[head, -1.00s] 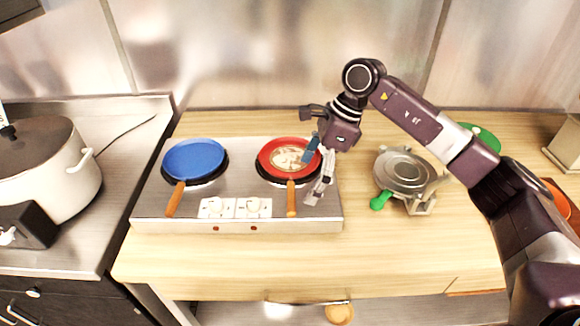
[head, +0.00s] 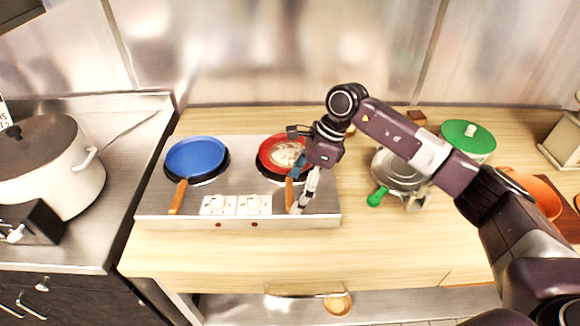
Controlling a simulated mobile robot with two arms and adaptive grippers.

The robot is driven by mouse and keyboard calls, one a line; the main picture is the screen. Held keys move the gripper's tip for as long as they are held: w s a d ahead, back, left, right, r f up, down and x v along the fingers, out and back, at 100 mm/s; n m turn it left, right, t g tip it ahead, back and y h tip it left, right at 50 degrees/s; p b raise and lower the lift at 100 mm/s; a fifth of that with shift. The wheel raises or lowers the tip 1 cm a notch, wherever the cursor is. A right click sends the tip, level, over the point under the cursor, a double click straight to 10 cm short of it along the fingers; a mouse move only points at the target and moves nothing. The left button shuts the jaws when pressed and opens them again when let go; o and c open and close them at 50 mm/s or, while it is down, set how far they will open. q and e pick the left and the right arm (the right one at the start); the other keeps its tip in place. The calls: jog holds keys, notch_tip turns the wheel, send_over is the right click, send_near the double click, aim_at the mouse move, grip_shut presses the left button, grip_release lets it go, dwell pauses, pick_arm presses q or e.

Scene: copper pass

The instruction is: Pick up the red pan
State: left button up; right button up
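The red pan (head: 268,145) sits on the right burner of the two-burner stove, with pale food inside it. Its wooden handle (head: 289,192) points toward the front edge. My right gripper (head: 297,190) is over the pan's right front side, with its fingers by the handle. Part of the pan's right side is hidden behind the gripper. One finger is right of the handle and a blue finger pad shows over the pan's rim; I cannot tell whether they touch the handle. My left gripper is not in view.
A blue pan (head: 195,157) sits on the left burner of the stove (head: 150,207). A metal press with a green handle (head: 377,197), a green-lidded pot (head: 467,138) and an orange bowl (head: 540,195) stand to the right. A large pot (head: 60,185) is at left. The front counter strip is clear.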

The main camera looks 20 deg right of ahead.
jog(key=shift+s+f, duration=0.2)
jog(key=shift+s, duration=0.05)
jog(key=c, duration=0.4)
jog(key=shift+c, duration=0.2)
jog(key=shift+f, duration=0.1)
